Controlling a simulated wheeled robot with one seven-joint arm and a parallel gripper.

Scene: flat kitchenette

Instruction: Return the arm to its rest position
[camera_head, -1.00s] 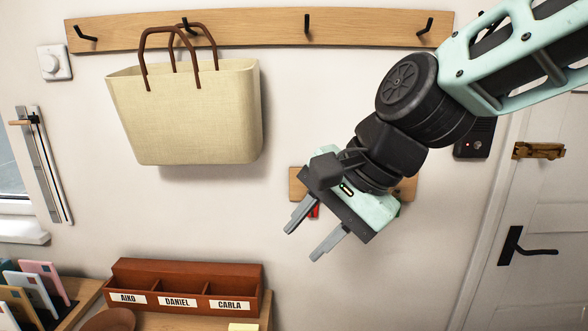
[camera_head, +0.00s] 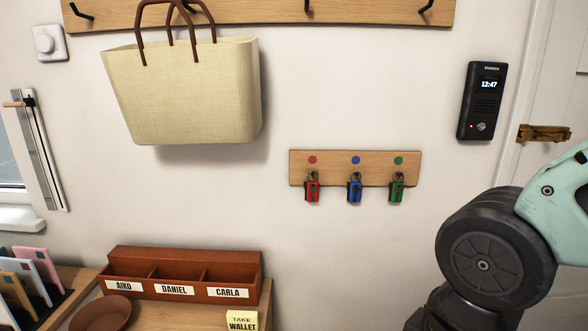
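My arm shows only in part at the lower right of the head view, with its round black joint and pale green link in front of the wall and door. My gripper is out of the frame below, so I cannot see its fingers or whether it holds anything. The visible part of the arm is apart from the key board (camera_head: 300,172) on the wall.
Red (camera_head: 312,188), blue (camera_head: 354,189) and green (camera_head: 397,188) key tags hang below matching dots. A beige bag (camera_head: 185,95) hangs from the hook rail (camera_head: 260,12). A sorter (camera_head: 185,288), brown bowl (camera_head: 102,314) and yellow note (camera_head: 242,320) are below. An intercom (camera_head: 482,100) is near the door.

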